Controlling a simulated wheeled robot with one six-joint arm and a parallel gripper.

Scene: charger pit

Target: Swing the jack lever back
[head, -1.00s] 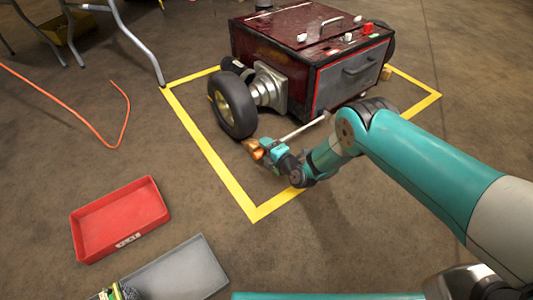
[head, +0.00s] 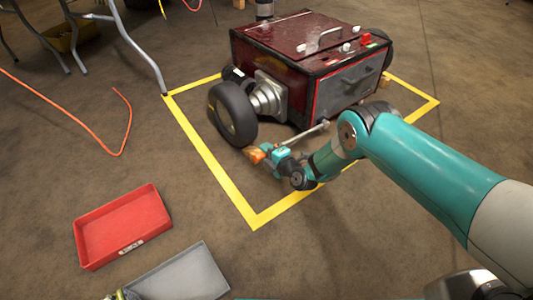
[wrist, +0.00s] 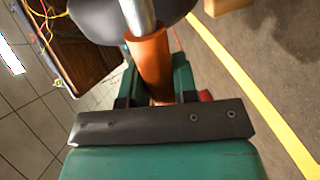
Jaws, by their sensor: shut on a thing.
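The jack lever (head: 308,133) is a thin silver rod low beside the red cart (head: 300,38), running from near the cart's lower front edge to my gripper. Its orange sleeve (wrist: 152,60) shows in the wrist view, with the silver rod above it. My gripper (head: 267,153) is near the floor just in front of the black wheel (head: 233,113), inside the yellow outline. Its jaws are shut around the orange sleeve. The lever's pivot and the jack's body cannot be made out.
A yellow floor outline (head: 212,160) surrounds the cart. A red tray (head: 125,225) and a grey tray (head: 185,275) lie at the lower left. An orange cable (head: 80,137) lies on the floor at left, below a metal table leg (head: 140,45). The floor between cable and outline is clear.

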